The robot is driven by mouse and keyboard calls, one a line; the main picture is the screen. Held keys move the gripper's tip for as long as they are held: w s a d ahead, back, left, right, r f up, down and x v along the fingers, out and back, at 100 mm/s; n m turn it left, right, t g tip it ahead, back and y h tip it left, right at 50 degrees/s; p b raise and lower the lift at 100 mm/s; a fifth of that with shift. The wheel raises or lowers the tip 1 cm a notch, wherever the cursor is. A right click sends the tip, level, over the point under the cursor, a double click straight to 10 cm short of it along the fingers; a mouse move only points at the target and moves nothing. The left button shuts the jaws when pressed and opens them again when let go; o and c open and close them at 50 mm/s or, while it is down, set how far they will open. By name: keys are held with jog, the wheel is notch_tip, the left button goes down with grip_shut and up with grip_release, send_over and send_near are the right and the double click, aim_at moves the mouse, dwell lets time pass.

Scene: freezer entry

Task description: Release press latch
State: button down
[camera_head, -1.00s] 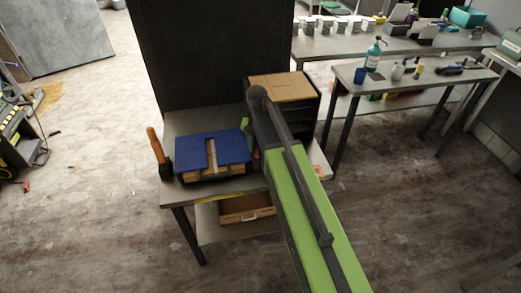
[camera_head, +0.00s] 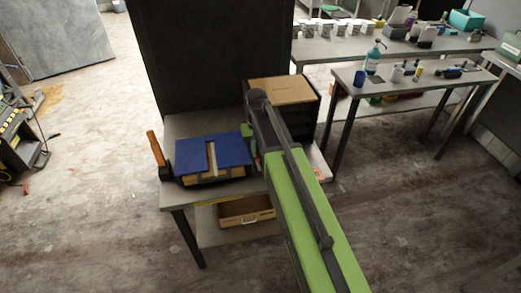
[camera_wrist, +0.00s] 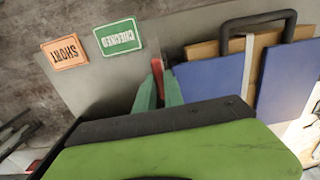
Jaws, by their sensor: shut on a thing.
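The press (camera_head: 228,150) has a blue top with a slot over a wooden body and stands on the grey table. An orange handle (camera_head: 155,147) leans at its left side. In the wrist view the press shows blue plates (camera_wrist: 213,88) and a dark bar handle. My gripper (camera_wrist: 158,80) has green fingers closed around a narrow red piece (camera_wrist: 157,68), which looks like the latch, beside the press. In the head view my arm hides most of the gripper and the latch at the press's right side.
An orange SHORT card (camera_wrist: 65,53) and a green CHECKED card (camera_wrist: 119,37) lie on the table. A dark box with a tan top (camera_head: 283,90) stands behind my arm. A tall dark panel (camera_head: 205,55) rises behind.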

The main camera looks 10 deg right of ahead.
jog(key=c, duration=1.4)
grip_release()
jog(key=shift+c, duration=0.2)
notch_tip(320, 180, up, 17)
jog(key=p, duration=1.7)
jog(key=shift+r, duration=0.2)
jog(key=shift+f, duration=0.15)
